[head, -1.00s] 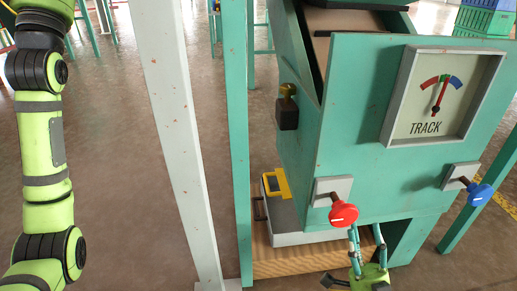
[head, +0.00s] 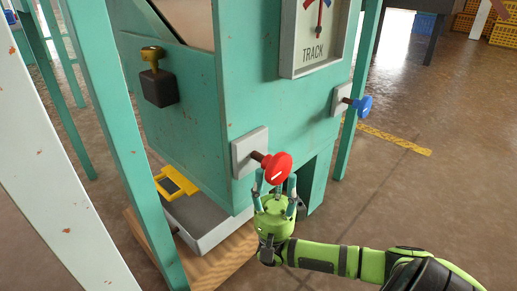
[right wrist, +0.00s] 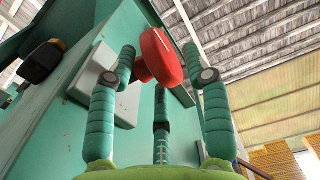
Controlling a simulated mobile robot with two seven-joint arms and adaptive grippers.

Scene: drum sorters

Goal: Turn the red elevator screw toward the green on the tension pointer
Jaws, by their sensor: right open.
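The red screw (head: 277,167) has a round head on a short brown shaft. It comes out of a grey plate (head: 249,152) low on the teal machine. My right gripper (head: 275,183) is just below it with its fingers pointing up. In the right wrist view the open fingers (right wrist: 166,75) stand on either side of the red head (right wrist: 160,57), and a third finger is behind it; firm contact cannot be told. The gauge (head: 313,38) is marked TRACK, not tension. Its top is cut off, and its needle points up near a blue mark. My left gripper is out of view.
A blue knob (head: 361,105) sticks out on the right of the machine. A brass-topped black knob (head: 157,84) is on its left face. Teal and white posts stand at left. A yellow-handled grey box (head: 213,225) lies below.

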